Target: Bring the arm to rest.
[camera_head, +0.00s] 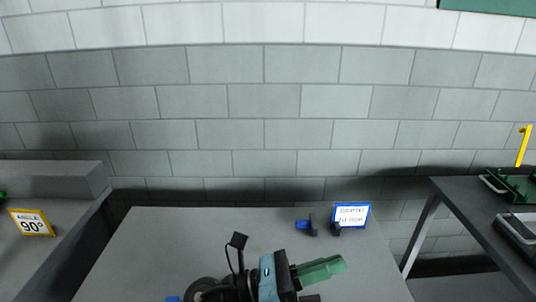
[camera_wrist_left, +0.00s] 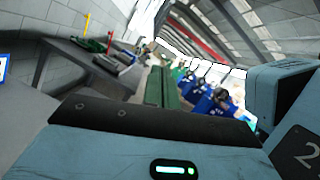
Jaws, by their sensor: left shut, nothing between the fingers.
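My left gripper (camera_head: 342,264) shows at the bottom middle of the head view, over the front part of the grey table (camera_head: 180,235). Its teal body and green fingers point to the right. The fingers are shut with nothing between them. In the left wrist view the green fingers (camera_wrist_left: 163,72) reach away from the teal body, side by side. Much of the arm is cut off by the lower edge of the head view. My right gripper is not in view.
A blue-framed sign (camera_head: 351,215) and a small blue-and-black item (camera_head: 305,226) stand at the table's back right. A left bench holds a yellow "90°" sign (camera_head: 32,223). A right table holds a green fixture (camera_head: 515,184) and yellow post (camera_head: 523,147). The table's left part is clear.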

